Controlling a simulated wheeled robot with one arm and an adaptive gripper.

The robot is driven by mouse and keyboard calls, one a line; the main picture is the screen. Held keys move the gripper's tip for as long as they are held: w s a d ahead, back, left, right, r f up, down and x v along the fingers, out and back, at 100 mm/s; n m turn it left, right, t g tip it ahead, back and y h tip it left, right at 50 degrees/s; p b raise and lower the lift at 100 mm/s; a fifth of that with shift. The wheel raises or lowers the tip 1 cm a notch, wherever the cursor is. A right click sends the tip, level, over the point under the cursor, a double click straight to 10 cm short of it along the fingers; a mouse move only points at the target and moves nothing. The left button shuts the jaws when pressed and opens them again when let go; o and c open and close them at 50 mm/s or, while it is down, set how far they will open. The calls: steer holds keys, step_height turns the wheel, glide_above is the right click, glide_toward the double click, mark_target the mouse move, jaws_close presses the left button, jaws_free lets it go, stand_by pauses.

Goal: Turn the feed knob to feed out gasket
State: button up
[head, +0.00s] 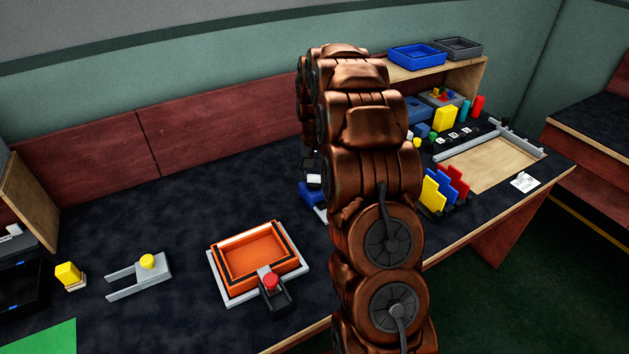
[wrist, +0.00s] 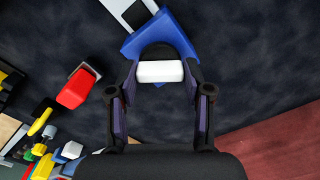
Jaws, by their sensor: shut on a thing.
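A blue dispenser-like device (wrist: 145,40) fills the upper middle of the wrist view, with a white and grey strip-like part (wrist: 118,10) at its upper left. On its near side is a dark round base with a white bar, which looks like the feed knob (wrist: 160,72). My gripper (wrist: 160,78) has its two fingers on either side of the white bar and is shut on it. In the head view my arm hides most of the device; only a bit of blue (head: 308,196) and the white knob (head: 314,180) show. I cannot make out a gasket.
An orange tray (head: 252,255) in a grey frame with a red button stands left of my arm. A yellow-knobbed grey fixture (head: 140,275) lies farther left. Colored blocks in a rack (head: 445,190) and a wooden board (head: 485,160) are on the right. The wrist view shows a red part (wrist: 75,90).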

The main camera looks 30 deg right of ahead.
mark_target(315, 175)
steer(key=m+b, duration=0.2)
steer(key=m, duration=0.3)
steer(key=shift+f+m+b, duration=0.1)
steer(key=shift+m+b, duration=0.2)
steer(key=shift+b, duration=0.05)
steer(key=m+b, duration=0.1)
steer(key=m, duration=0.4)
steer(key=shift+m, duration=0.3)
steer(key=o, duration=1.2)
steer(key=shift+c, duration=0.2)
steer(key=shift+r, duration=0.25)
step_height(315, 175, up, 12)
